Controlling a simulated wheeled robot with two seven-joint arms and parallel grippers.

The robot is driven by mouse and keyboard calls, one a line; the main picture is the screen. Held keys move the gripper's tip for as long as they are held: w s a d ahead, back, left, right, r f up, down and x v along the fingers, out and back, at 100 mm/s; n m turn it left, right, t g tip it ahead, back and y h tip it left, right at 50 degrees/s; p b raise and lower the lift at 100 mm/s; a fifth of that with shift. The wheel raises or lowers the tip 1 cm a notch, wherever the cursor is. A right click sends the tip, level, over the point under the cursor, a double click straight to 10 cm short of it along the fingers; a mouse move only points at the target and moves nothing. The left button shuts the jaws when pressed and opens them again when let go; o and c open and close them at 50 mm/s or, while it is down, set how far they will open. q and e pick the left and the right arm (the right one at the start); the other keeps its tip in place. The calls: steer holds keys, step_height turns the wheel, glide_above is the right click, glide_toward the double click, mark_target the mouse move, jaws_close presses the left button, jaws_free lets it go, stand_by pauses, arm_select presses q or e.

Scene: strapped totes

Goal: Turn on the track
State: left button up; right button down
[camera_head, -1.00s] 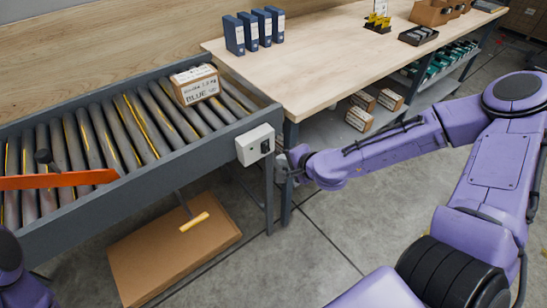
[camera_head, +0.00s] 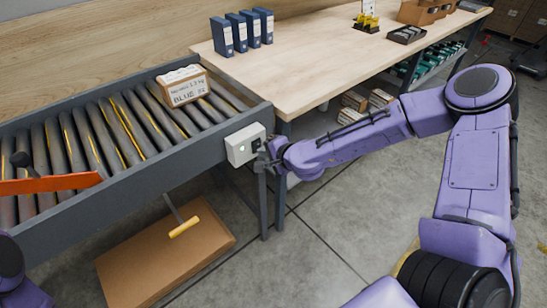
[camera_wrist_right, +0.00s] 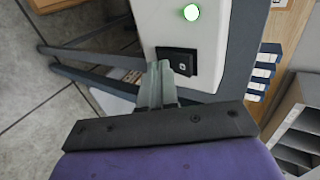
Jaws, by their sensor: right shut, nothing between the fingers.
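The track is a roller conveyor with a dark grey frame (camera_head: 130,185) at the left of the head view. A white switch box (camera_head: 243,146) is fixed to its side near the right end; it also shows in the right wrist view (camera_wrist_right: 160,22). The box has a black rocker switch (camera_wrist_right: 180,62) and a round green light (camera_wrist_right: 191,12), which is lit. My right gripper (camera_head: 264,160) is shut and empty, its fingertips (camera_wrist_right: 158,68) at the switch's edge. I cannot tell if they touch it. My left gripper is out of view.
A carton marked BLUE (camera_head: 184,86) sits on the rollers. A wooden table (camera_head: 310,60) with blue binders (camera_head: 242,32) adjoins. A flat brown box (camera_head: 165,257) lies on the floor below.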

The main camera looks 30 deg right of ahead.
steer(key=shift+w+a+r, duration=0.1)
steer(key=shift+w, duration=0.05)
steer(key=shift+w+a+r+p, duration=0.1)
steer(key=shift+r+p, duration=0.75)
steer(key=shift+r, duration=0.2)
